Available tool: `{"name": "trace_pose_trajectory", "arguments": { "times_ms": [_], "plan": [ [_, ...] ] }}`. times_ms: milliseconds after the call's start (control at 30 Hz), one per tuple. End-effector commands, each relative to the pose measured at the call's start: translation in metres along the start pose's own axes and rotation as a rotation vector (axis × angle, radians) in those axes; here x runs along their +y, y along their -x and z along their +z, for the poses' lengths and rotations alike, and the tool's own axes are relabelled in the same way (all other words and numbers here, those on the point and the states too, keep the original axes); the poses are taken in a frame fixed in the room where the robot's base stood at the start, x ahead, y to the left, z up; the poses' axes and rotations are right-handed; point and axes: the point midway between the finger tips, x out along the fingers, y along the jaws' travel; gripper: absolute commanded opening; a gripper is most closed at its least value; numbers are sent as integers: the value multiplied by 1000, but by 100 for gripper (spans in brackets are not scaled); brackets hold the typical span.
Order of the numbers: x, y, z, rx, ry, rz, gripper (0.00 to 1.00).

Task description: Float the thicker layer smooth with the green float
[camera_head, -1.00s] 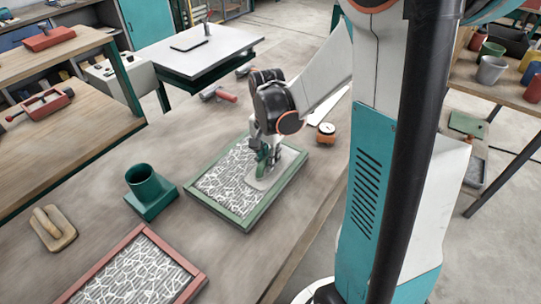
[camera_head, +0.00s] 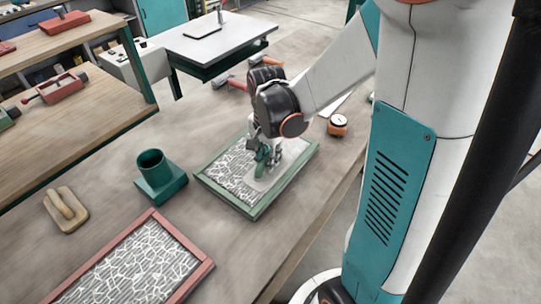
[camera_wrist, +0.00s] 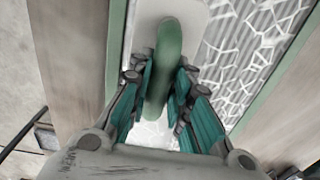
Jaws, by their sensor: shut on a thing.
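My gripper (camera_head: 266,158) is shut on the green handle of the float (camera_wrist: 166,62). In the head view the float's pale plate (camera_head: 262,183) lies over the layer inside the green-framed panel (camera_head: 230,204). The panel's white fibre pattern shows to the left of the plate. In the wrist view the green handle stands between my teal fingers, with the pale plate under it and the cracked white pattern (camera_wrist: 248,50) to its right. Whether the plate presses on the layer cannot be told. My gripper hides part of the panel's far side.
A red-framed panel (camera_head: 205,270) lies at the front of the table. A green cup on a square base (camera_head: 162,180) and a wooden float (camera_head: 66,210) stand left. A round orange-and-white gauge (camera_head: 338,125) sits to the right of the panel. Bare table lies between them.

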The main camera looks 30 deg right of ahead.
Motion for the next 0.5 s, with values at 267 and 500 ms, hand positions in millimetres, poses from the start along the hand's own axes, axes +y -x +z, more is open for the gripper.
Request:
{"name": "trace_pose_trajectory", "arguments": {
  "times_ms": [267,500],
  "plan": [
    [0,-2,17,0,1,0,0],
    [0,0,29,-1,3,0,0]
  ]
}}
